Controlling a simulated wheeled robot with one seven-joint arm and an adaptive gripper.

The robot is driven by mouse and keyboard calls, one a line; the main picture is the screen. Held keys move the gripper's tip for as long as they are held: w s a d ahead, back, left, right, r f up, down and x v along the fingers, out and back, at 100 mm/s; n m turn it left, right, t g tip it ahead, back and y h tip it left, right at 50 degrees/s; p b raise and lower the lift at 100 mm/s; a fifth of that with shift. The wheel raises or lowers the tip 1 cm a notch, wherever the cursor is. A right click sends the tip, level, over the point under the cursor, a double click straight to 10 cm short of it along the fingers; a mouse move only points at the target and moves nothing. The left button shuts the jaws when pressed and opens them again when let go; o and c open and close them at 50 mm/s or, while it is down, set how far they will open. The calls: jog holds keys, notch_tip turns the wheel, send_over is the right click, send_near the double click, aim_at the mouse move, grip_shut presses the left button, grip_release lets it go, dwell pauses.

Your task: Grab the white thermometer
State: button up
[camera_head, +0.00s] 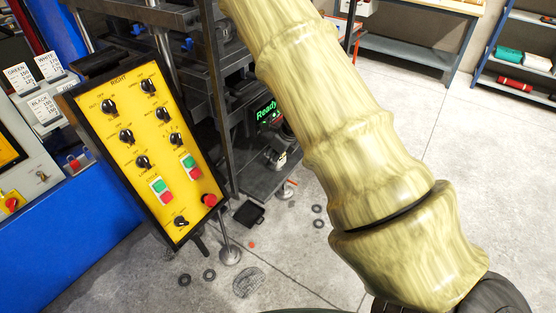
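I cannot make out a white thermometer in the head view. My arm, in a pale yellow sleeve, crosses the picture from the lower right to the top edge and hides part of the scene behind it. My gripper is outside the picture, so its state does not show. A small dark and pale object (276,157), too small to identify, is below a green "Ready" display (267,112) on the dark press frame (228,100).
A tilted yellow control panel (148,150) with knobs and buttons stands left of the press. White label cards (43,108) are behind it. Rubber rings (209,275) and a wire mesh piece (248,282) lie on the floor. Shelves (520,60) stand far right, with clear floor before them.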

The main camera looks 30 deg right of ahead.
jog(key=c, duration=0.4)
jog(key=shift+r, duration=0.1)
